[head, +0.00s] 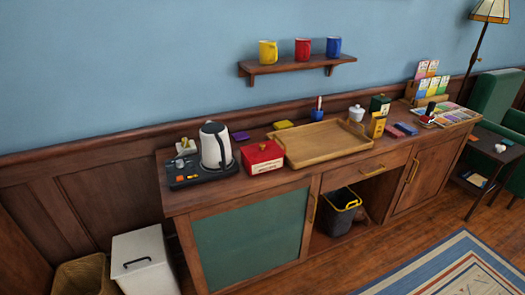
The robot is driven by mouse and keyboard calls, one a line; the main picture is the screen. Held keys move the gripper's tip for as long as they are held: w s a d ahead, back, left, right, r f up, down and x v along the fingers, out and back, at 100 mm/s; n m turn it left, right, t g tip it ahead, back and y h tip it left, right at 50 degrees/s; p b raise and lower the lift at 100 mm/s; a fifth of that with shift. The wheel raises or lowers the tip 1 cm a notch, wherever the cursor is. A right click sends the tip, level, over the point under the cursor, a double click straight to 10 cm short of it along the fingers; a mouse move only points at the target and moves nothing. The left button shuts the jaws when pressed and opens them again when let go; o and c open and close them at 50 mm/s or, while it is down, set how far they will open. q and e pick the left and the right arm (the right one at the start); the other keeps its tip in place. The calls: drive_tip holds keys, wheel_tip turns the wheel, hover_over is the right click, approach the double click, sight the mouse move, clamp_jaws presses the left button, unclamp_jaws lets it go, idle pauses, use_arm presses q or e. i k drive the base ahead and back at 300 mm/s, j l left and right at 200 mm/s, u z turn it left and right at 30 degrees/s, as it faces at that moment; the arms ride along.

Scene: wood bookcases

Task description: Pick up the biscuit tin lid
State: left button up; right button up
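A red tin (264,166) with a pale label on its front stands on the wooden sideboard, between the kettle and the wooden tray. It looks like the biscuit tin, though the label is too small to read. Its red lid (262,148) appears to be on top, with a small dark spot near the middle that may be a knob. Neither of my grippers is in view.
A kettle (215,146) on a dark base stands close to the tin's left. A wooden tray (322,160) lies close on its right. A yellow block (283,125) is behind. A white bin (145,262) stands on the floor.

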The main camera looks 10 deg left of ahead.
sight(270, 149)
drive_tip(key=i+l+u, duration=0.1)
drive_tip(key=i+l, duration=0.15)
drive_tip(key=i+l+u, duration=0.1)
drive_tip(key=i+l, duration=0.15)
drive_tip(key=l, duration=0.25)
drive_tip(key=i+l+u, duration=0.1)
drive_tip(key=i+l, duration=0.15)
drive_tip(key=l, duration=0.15)
drive_tip(key=i+l+u, duration=0.1)
drive_tip(key=l, duration=0.3)
drive_tip(key=i, duration=0.1)
